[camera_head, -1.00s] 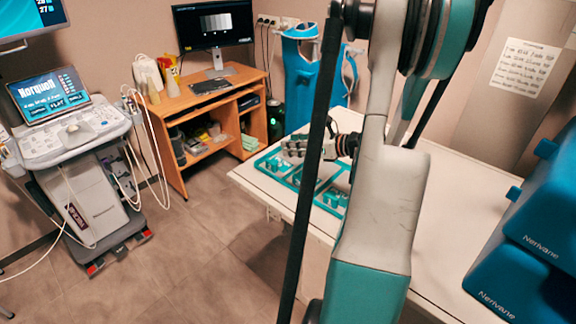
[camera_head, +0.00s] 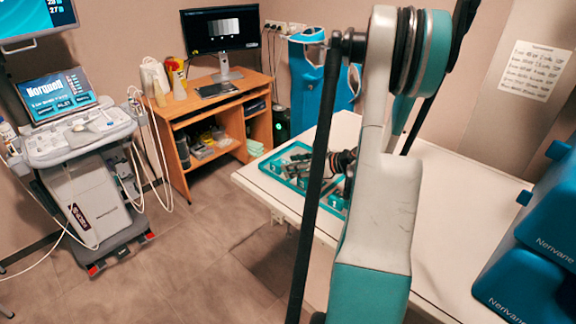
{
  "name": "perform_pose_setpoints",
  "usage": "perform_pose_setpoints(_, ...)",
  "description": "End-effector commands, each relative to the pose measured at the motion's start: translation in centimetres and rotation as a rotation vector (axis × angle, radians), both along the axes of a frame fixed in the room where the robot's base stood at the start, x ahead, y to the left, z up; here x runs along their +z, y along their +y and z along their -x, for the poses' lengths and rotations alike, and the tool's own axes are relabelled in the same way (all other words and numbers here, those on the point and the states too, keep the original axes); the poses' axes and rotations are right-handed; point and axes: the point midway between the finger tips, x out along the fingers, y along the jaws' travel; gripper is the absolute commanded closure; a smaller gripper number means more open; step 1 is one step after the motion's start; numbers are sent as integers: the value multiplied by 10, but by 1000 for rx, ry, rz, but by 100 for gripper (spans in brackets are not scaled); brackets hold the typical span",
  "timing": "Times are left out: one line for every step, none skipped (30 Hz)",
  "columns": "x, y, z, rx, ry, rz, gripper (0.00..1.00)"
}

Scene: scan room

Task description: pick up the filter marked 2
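A teal tray (camera_head: 284,182) with compartments lies on the white table, near its far left corner. Small grey and pale pieces sit in it, too small and blurred to tell apart. I cannot read any number, so I cannot tell which piece is the filter marked 2. My gripper (camera_head: 302,166) is low over the tray, among or just above the pieces. My dark arm bar and pale arm link hide part of the tray and wrist. Whether the fingers are open or shut, or touch a piece, does not show.
The white table (camera_head: 455,215) is bare to the right of my arm. Blue Nerivane blocks (camera_head: 535,235) are stacked at its right. A blue apron-like thing (camera_head: 303,85) stands behind the table. A wooden desk (camera_head: 215,110) and an ultrasound cart (camera_head: 90,170) stand at left.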

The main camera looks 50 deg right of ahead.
Motion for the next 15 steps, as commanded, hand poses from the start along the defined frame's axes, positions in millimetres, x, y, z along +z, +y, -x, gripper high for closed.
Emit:
perform_pose_setpoints(-3,0,-5,2,0,0,62)
perform_pose_setpoints(-4,0,-8,2,0,0,62)
perform_pose_setpoints(-6,0,-13,3,0,1,62)
perform_pose_setpoints(-7,-1,-17,3,0,1,62)
perform_pose_setpoints(-9,-1,-22,4,0,0,62)
perform_pose_setpoints(-10,-1,-28,4,0,0,62)
perform_pose_setpoints(-12,-1,-32,2,0,0,62)
perform_pose_setpoints(-14,-1,-36,2,0,0,62)
perform_pose_setpoints(-16,0,-40,2,-1,0,62)
perform_pose_setpoints(-17,0,-42,2,-1,0,62)
perform_pose_setpoints(-17,0,-44,1,-1,0,62)
perform_pose_setpoints(-17,0,-45,1,-1,-1,62)
perform_pose_setpoints(-17,0,-45,0,-1,0,62)
perform_pose_setpoints(-17,0,-45,0,-1,0,62)
perform_pose_setpoints(-16,0,-45,0,-1,0,62)
